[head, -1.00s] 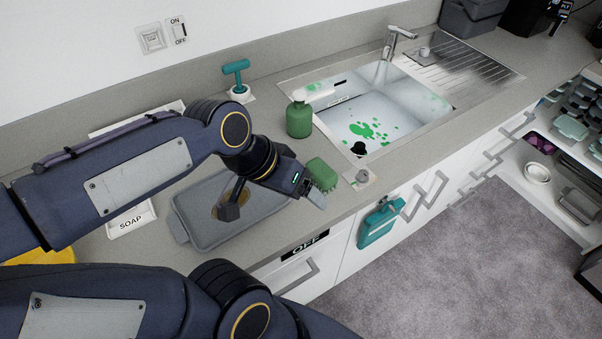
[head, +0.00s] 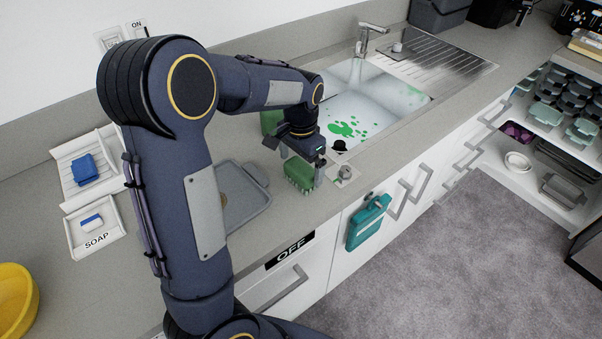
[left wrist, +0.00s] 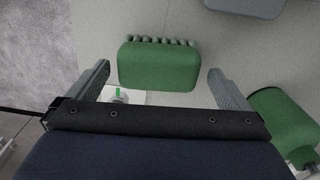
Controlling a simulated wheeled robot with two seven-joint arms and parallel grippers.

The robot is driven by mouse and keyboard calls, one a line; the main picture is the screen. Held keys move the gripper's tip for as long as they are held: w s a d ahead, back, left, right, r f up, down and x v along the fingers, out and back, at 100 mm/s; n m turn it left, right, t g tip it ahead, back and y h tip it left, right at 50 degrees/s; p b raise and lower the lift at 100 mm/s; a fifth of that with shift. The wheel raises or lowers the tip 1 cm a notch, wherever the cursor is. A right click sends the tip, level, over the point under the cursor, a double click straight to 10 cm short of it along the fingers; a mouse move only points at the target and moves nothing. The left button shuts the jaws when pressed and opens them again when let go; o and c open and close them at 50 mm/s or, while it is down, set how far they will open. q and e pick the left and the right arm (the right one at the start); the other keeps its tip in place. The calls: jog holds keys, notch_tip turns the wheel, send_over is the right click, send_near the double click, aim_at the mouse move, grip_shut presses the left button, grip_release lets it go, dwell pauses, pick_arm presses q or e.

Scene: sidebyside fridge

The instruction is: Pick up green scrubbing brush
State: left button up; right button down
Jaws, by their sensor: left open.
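The green scrubbing brush (head: 299,174) rests on the grey counter near its front edge, left of the sink. My left gripper (head: 296,160) is right at the brush in the head view, pointing down with its fingers apart. In the left wrist view the brush (left wrist: 158,66) lies between the two open fingers of my left gripper (left wrist: 158,70), with a gap on each side. Its row of bristles faces the top of that view. The fingers do not appear to touch it. My right gripper is not in view.
The sink (head: 375,100) with green stains lies to the right. A green bottle (left wrist: 283,120) stands close beside the gripper. A grey tray (head: 247,205) lies left of the brush. A teal bottle-shaped item (head: 368,222) hangs on the cabinet front.

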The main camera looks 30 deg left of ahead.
aim_at(301, 167)
pick_arm(q)
notch_tip(301, 167, down, 4)
jog(key=shift+r, duration=0.25)
jog(key=shift+d, duration=0.1)
jog(key=c, duration=0.9)
jog(key=shift+r, duration=0.1)
